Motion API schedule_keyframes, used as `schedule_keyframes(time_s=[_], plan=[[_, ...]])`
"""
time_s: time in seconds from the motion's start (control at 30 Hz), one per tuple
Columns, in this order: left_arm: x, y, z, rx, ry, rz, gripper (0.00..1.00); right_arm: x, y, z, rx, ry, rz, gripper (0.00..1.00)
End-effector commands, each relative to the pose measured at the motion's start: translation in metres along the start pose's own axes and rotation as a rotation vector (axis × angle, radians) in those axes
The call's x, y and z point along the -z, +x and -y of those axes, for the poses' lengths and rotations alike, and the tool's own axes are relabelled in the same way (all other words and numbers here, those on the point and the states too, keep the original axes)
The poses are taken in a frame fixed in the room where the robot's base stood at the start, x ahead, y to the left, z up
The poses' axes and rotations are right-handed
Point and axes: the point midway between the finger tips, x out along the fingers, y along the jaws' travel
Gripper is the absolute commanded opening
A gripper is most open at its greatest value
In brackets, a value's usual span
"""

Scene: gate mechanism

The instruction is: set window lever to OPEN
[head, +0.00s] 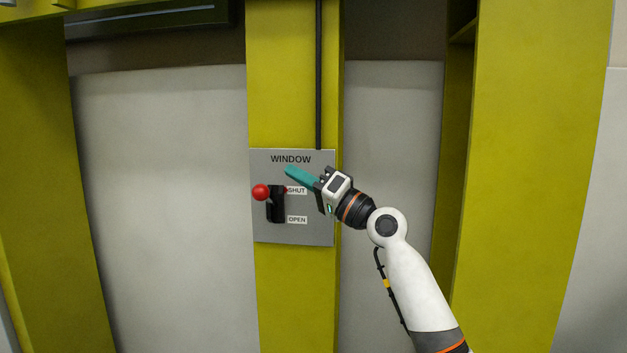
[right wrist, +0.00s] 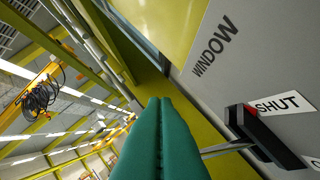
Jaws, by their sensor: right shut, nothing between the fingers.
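The window lever ends in a red ball knob (head: 261,192) and sticks out of a black housing (head: 276,206) on a grey panel (head: 305,234). The knob is level with the upper label, SHUT (head: 297,190); the lower label reads OPEN (head: 297,220). My right gripper (head: 289,172) has teal fingers, shut and empty, above and right of the knob in the head view. In the right wrist view the shut fingers (right wrist: 161,103) cover the rod's outer end, and the knob is hidden. The rod (right wrist: 225,149) and housing (right wrist: 258,135) show to their right. My left gripper is not in view.
The panel is fixed to a yellow-green post (head: 290,100). A black conduit (head: 319,75) runs down to its top edge. Pale wall panels (head: 165,180) stand on both sides, and another yellow-green post (head: 535,160) is at the right. The space left of the knob looks clear.

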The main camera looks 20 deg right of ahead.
Motion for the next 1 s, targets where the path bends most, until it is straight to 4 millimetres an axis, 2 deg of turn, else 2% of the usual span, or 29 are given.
schedule_keyframes(time_s=[0.03, 0.2, 0.3, 0.5, 1.0], plan=[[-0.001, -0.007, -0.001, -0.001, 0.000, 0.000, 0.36, -0.002, 0.013, -0.003, -0.001, 0.002, 0.000, 0.00], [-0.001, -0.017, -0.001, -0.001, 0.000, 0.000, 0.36, -0.002, 0.043, -0.002, 0.001, 0.001, 0.000, 0.00], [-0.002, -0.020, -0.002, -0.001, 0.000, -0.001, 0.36, 0.016, 0.035, 0.001, 0.004, -0.001, -0.003, 0.00], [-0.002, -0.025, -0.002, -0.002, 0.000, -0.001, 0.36, 0.034, 0.028, 0.001, 0.003, -0.001, 0.000, 0.00], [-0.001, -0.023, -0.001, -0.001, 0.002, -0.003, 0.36, 0.039, 0.025, 0.002, 0.001, -0.003, 0.000, 0.00]])
